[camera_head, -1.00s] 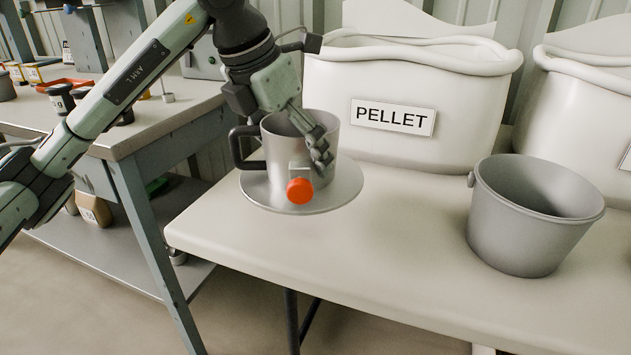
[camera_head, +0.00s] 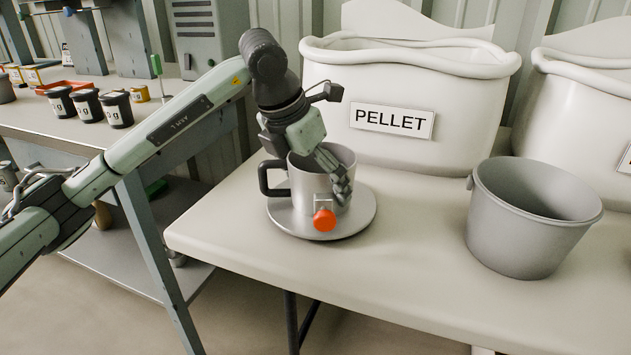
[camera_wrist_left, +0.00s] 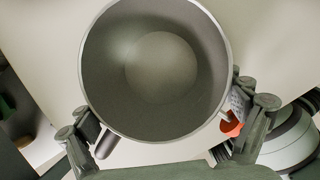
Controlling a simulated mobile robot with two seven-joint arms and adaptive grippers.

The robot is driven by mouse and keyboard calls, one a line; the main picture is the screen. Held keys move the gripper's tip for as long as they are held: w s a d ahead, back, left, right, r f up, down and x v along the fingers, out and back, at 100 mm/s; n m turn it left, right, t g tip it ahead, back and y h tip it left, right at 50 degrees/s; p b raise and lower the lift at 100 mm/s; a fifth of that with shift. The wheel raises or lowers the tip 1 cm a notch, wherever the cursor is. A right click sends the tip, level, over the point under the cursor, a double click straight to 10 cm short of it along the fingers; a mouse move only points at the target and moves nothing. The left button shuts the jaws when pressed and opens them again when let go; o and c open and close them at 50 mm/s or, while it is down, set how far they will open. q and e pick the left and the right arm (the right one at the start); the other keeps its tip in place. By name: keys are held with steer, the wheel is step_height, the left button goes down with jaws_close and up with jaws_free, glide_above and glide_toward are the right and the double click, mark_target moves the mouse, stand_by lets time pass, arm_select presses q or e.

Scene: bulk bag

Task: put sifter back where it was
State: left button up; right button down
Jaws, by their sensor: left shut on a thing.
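The sifter (camera_head: 308,184) is a grey metal cup with a black handle on its left and an orange knob (camera_head: 324,221) low on its front. It is upright, with a round metal plate (camera_head: 358,216) at its base, over the left part of the white table. I cannot tell whether the plate touches the table. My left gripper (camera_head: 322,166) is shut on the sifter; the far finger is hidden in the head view. In the left wrist view, the sifter (camera_wrist_left: 155,65) is between the fingers and looks empty inside. My right gripper is not in view.
A white bag labelled PELLET (camera_head: 400,85) stands behind the sifter, with another bag (camera_head: 575,110) at right. A grey bucket (camera_head: 520,225) stands at the table's right. Free white table (camera_head: 420,250) lies between sifter and bucket. A workbench (camera_head: 160,130) with dark jars is at left.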

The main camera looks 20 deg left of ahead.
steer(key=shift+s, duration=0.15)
arm_select(q)
steer(key=o, duration=1.2)
steer(key=shift+f, duration=0.1)
steer(key=shift+o, duration=0.3)
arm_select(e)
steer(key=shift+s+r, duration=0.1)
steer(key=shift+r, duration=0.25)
arm_select(q)
steer(key=v, duration=1.2)
steer(key=shift+p, duration=0.3)
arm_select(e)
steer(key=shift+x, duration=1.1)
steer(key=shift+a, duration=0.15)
